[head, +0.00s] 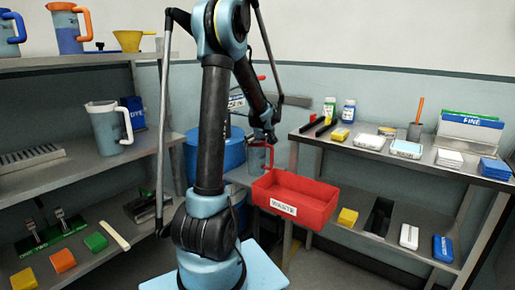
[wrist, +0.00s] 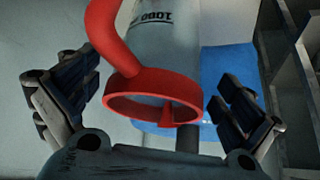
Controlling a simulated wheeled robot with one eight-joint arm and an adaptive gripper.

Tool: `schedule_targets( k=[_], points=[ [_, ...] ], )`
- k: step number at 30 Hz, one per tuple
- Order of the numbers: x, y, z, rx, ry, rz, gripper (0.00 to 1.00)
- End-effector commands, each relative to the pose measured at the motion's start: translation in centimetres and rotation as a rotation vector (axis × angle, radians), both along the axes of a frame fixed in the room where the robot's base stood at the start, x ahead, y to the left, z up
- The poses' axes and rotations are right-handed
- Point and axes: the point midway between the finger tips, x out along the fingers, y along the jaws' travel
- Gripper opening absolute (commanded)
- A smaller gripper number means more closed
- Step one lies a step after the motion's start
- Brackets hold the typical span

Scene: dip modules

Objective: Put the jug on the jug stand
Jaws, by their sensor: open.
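In the wrist view a pale grey jug with a red rim (wrist: 150,95), a red handle (wrist: 112,35) and dark volume marks lies between my open fingers. My gripper (wrist: 158,85) has one finger on each side of the rim, apart from it as far as I can tell. In the head view my gripper (head: 265,136) is low behind my arm, just above a greyish jug (head: 256,158) with a red handle, partly hidden. I cannot make out which thing is the jug stand.
A red WASTE bin (head: 293,202) is right of the jug. A blue drum (head: 200,160) stands behind my arm. The right bench holds boxes and bottles.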

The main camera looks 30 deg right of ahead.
Motion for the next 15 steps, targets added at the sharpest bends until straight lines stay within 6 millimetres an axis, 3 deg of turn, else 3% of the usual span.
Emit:
schedule_targets(
  k=[5,15],
  points=[
    [-0.8,0.1,1.2,0.0,0.0,-0.001,1.0],
    [-3.7,0.5,5.6,0.0,0.0,-0.001,1.0]
  ],
)
